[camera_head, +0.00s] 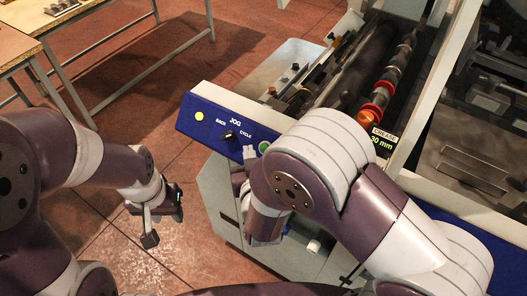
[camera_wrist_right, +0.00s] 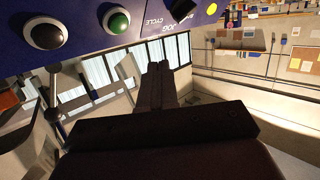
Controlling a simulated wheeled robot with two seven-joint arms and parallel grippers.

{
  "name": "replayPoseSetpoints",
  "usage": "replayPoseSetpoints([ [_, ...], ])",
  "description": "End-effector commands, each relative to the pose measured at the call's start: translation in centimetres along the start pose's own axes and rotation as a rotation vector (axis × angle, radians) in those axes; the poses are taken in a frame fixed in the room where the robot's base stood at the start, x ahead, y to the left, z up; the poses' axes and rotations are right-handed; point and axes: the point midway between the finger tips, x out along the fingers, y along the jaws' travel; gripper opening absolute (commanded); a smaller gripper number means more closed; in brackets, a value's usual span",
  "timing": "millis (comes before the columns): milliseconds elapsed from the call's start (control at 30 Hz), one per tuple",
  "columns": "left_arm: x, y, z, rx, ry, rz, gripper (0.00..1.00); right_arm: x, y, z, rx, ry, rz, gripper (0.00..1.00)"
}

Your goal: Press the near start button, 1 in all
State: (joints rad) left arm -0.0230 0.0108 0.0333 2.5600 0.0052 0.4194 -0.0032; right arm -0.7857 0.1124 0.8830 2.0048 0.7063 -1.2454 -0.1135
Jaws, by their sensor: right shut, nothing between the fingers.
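A blue control panel (camera_head: 215,128) on the machine's near side carries a green button (camera_head: 264,147), a black knob (camera_head: 229,135) and a yellow button (camera_head: 199,116). The panel also shows upside down in the right wrist view, with the green button (camera_wrist_right: 117,20) in a white ring and a black button (camera_wrist_right: 45,31) beside it. My right gripper (camera_wrist_right: 159,68) is shut and empty; its fingertips appear below the panel face, apart from the green button. My right arm hides part of the panel in the head view. My left gripper (camera_head: 149,238) hangs clear of the machine, left of it; its jaw gap is unclear.
The machine's rollers (camera_head: 378,90) and a label reading 30 mm (camera_head: 382,140) lie behind the panel. Tables (camera_head: 60,14) stand at the upper left.

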Motion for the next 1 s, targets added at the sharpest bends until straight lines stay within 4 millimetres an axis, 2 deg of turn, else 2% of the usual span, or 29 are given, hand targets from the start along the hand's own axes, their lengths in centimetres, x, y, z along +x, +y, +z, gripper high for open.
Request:
replayPoseSetpoints([
  [33, 1.0, 0.0, 0.1, 0.0, 0.0, 0.0, 0.39, 0.7, 0.5, 0.9, 0.001, 0.0, 0.003, 0.0],
  [333, 3.1, 0.0, 0.4, 0.0, 0.0, 0.0, 0.39, 3.1, 2.2, 2.5, 0.001, 0.0, 0.002, 0.0],
  [1000, 3.3, 0.0, 0.4, 0.0, 0.0, 0.0, 0.39, 3.6, 2.6, 2.6, 0.0, 0.0, 0.0, 0.0],
])
